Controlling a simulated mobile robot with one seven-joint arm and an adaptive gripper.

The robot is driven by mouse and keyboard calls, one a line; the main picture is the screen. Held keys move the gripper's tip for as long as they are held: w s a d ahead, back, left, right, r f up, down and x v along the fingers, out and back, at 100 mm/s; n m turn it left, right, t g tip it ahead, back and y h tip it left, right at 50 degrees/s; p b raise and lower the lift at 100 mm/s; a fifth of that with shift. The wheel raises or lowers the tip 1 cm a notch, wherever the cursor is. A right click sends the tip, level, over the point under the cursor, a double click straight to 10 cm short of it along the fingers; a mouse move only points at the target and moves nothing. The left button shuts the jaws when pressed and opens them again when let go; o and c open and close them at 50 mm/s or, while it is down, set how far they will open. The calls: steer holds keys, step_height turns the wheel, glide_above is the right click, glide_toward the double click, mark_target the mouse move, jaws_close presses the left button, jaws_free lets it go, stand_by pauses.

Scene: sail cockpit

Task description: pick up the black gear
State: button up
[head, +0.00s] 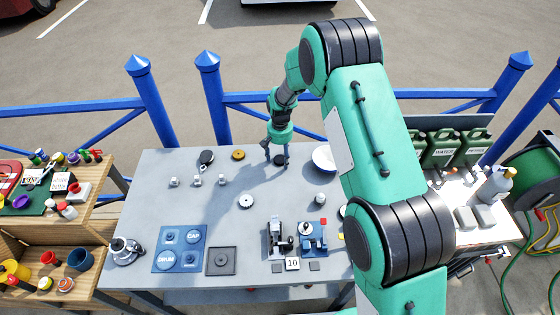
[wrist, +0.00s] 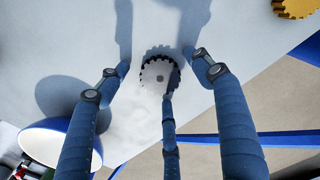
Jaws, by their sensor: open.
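The black gear (wrist: 158,72) lies on the grey table in the wrist view, its toothed rim dark and its face brightly lit. It also shows in the head view as a small dark disc (head: 281,160) near the table's back edge. My gripper (wrist: 166,78) is open, with its blue fingers spread around the gear. Two fingers stand at the gear's left and right, with gaps. The third finger overlaps the gear's lower right edge in the picture; I cannot tell whether it touches. In the head view my gripper (head: 271,153) is just left of the gear.
A white bowl (head: 323,158) stands close to the right. A yellow gear (head: 238,155) lies to the left, and a pale gear (head: 246,201) nearer the front. Blue trays (head: 180,249) and a small press (head: 277,240) stand at the front. Blue railing (head: 300,101) runs behind the table.

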mark_target(280, 160)
stand_by(0.3)
steer(key=c, duration=1.4)
steer(key=shift+r, duration=0.15)
steer(key=shift+r, duration=0.5)
steer(key=shift+s+r, duration=0.25)
steer(key=shift+r, duration=1)
steer(key=s+d, duration=0.1)
steer(key=s, duration=0.4)
steer(key=s+d+r+p, duration=0.1)
steer(key=s, duration=0.4)
steer(key=s+d, duration=0.1)
steer(key=s, duration=0.4)
steer(key=shift+s+d+r, duration=0.1)
steer(key=shift+d+r, duration=0.05)
